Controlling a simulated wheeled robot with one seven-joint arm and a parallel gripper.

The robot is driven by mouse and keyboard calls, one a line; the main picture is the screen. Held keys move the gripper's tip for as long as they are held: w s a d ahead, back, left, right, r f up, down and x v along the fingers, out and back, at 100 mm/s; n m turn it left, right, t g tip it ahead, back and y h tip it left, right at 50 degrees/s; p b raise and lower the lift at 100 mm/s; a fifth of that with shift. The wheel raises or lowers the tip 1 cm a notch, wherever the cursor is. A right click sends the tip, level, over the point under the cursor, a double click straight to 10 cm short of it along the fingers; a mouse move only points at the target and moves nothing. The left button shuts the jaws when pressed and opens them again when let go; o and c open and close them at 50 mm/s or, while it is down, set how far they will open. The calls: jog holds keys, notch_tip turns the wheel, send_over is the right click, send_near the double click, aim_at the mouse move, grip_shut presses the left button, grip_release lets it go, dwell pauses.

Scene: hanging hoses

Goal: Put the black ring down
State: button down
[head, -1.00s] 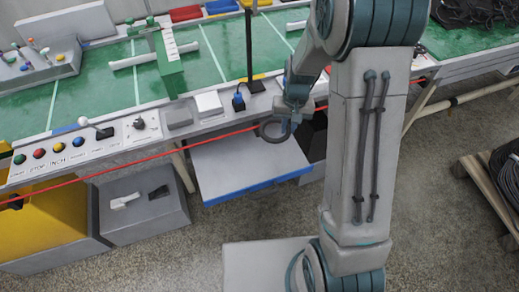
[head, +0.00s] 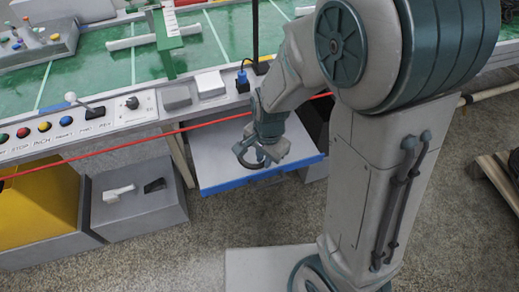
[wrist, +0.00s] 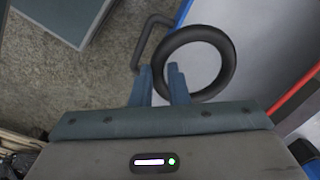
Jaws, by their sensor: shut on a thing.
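The black ring (wrist: 229,62) is a thick dark hoop. In the wrist view its near left edge is at my gripper's (wrist: 160,75) two blue fingertips. My gripper is shut on it. In the head view the ring (head: 239,157) shows at the end of my gripper (head: 257,158), over the front part of the pale blue-edged shelf (head: 215,172). My gripper partly covers the ring there. I cannot tell from these views whether the ring touches the shelf surface.
A bent dark bar (wrist: 141,42) shows beside the ring; I cannot tell what it belongs to. A red cord (head: 150,138) runs along the green workbench's (head: 90,65) front. A grey box (head: 140,215) stands left of the shelf. Much of the shelf top is bare.

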jog(key=w+f, duration=0.1)
jog(key=w, duration=0.2)
jog(key=w+f, duration=0.2)
jog(key=w+f+b, duration=0.1)
jog(key=w+f, duration=0.1)
jog(key=w, duration=0.1)
jog(key=shift+w+d+f, duration=0.2)
jog(key=shift+w+d, duration=0.05)
jog(key=shift+w, duration=0.05)
notch_tip(320, 180, down, 4)
jog(key=shift+r+b, duration=0.1)
jog(key=shift+b, duration=0.45)
jog(key=c, duration=1.4)
grip_release()
